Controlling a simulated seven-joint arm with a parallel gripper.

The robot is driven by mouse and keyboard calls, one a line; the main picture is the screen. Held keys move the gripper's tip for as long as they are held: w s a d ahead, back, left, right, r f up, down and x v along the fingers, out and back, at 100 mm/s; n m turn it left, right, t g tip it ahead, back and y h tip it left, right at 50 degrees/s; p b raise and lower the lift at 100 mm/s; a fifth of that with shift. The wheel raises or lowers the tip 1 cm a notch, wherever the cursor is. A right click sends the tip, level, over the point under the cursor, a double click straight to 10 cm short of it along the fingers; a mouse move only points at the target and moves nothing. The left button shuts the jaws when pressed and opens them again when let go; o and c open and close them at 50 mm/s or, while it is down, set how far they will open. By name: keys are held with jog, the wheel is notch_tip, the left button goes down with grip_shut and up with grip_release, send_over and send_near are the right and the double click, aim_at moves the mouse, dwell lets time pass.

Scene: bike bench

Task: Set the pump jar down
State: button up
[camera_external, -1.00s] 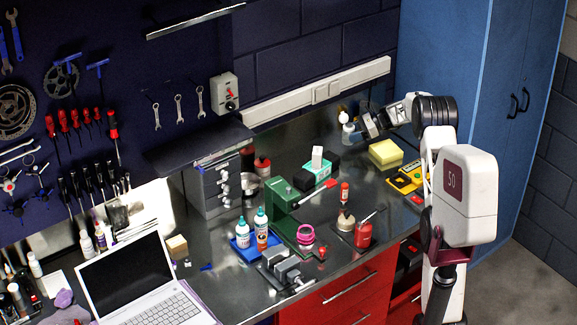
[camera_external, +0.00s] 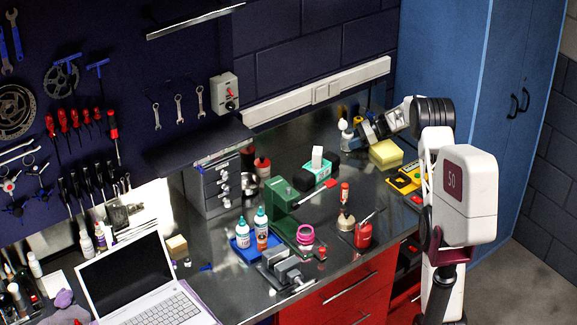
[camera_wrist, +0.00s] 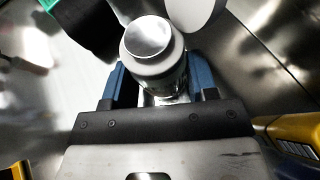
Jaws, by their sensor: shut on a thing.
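The pump jar (camera_external: 345,136) is a small pale container with a white top, at the back of the metal bench near the wall. My gripper (camera_external: 356,133) is beside it on its right side. In the wrist view, the jar (camera_wrist: 152,55) shows as a white-grey cylinder with a shiny round top, between the two blue fingers of my gripper (camera_wrist: 152,85). The fingers are shut on it. I cannot tell whether its base touches the bench.
A yellow sponge-like block (camera_external: 386,153) lies right of the jar. A yellow case (camera_external: 404,182) is farther right. A pale rounded thing (camera_wrist: 196,12) shows past the jar in the wrist view.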

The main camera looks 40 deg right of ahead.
jog(key=shift+f, duration=0.1)
jog(key=o, duration=1)
jog(key=v, duration=1.2)
dwell(0.5)
